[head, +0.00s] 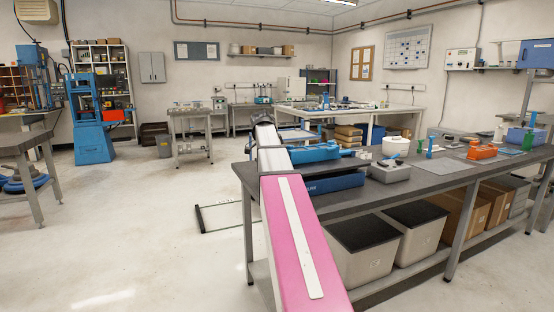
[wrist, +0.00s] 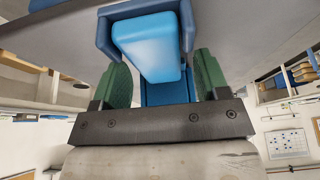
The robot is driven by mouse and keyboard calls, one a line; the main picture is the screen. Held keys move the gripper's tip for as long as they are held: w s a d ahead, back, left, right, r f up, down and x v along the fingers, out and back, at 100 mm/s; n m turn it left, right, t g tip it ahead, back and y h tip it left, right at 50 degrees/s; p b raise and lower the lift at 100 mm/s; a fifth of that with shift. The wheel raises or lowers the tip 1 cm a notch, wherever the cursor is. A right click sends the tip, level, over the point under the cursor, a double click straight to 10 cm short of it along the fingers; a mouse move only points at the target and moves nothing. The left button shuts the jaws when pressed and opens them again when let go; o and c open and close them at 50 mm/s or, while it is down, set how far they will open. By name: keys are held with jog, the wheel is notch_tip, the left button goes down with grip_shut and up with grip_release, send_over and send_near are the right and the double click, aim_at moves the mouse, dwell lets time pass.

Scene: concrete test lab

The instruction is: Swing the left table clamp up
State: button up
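A blue clamp (head: 316,152) lies on the left end of the dark grey workbench (head: 440,175), just right of my arm. In the wrist view, a light blue block (wrist: 148,45) sits within a darker blue frame (wrist: 108,32), close in front of my gripper. My gripper (wrist: 162,66) has two green fingers spread apart, one on each side of the blue parts. A gap shows between the right finger and the light blue block. I cannot tell whether the left finger touches. My gripper is hidden behind my arm in the head view.
A dark blue box (head: 335,184) sits at the bench's front left edge. A grey box (head: 390,172), a white roll (head: 396,146) and an orange fixture (head: 482,152) stand farther right.

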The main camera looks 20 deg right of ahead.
jog(key=v, duration=1)
jog(key=shift+r, duration=0.4)
